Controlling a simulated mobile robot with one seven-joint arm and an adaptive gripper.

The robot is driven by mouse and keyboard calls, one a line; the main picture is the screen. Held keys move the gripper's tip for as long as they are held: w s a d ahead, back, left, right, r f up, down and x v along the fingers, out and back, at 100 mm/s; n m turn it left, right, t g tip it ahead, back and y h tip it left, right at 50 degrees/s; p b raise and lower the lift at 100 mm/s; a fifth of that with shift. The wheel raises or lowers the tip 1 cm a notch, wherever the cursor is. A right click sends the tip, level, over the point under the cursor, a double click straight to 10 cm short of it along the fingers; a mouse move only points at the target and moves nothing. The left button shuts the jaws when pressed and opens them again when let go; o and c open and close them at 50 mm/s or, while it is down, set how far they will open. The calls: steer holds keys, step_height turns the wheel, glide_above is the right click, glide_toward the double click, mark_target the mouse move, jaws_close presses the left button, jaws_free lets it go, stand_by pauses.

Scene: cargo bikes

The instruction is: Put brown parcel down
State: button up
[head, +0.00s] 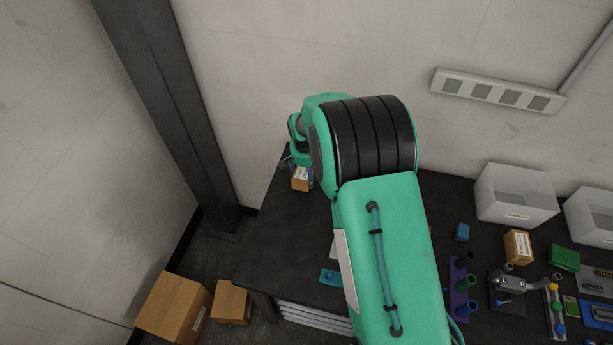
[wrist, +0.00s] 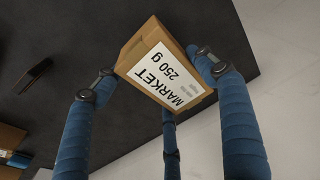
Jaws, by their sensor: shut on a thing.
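The brown parcel (wrist: 143,52) is a small cardboard box with a white label reading "MARKET 250 g". In the wrist view it sits between the blue fingers of my gripper (wrist: 152,78), which is shut on it. In the head view the parcel (head: 300,180) shows small at the far left end of the dark table (head: 300,228), just below my wrist. My arm hides most of my gripper there. I cannot tell whether the parcel touches the table top.
Cardboard boxes (head: 173,306) lie on the floor at lower left. A dark pillar (head: 175,110) stands left of the table.

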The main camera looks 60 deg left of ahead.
steer(key=shift+a, duration=0.1)
steer(key=shift+w+a, duration=0.15)
steer(key=shift+a, duration=0.05)
steer(key=shift+f, duration=0.35)
steer(key=shift+a+f, duration=0.1)
steer(key=shift+f, duration=1.35)
steer(key=shift+f, duration=0.1)
steer(key=o, duration=1.4)
steer(key=shift+c, duration=0.2)
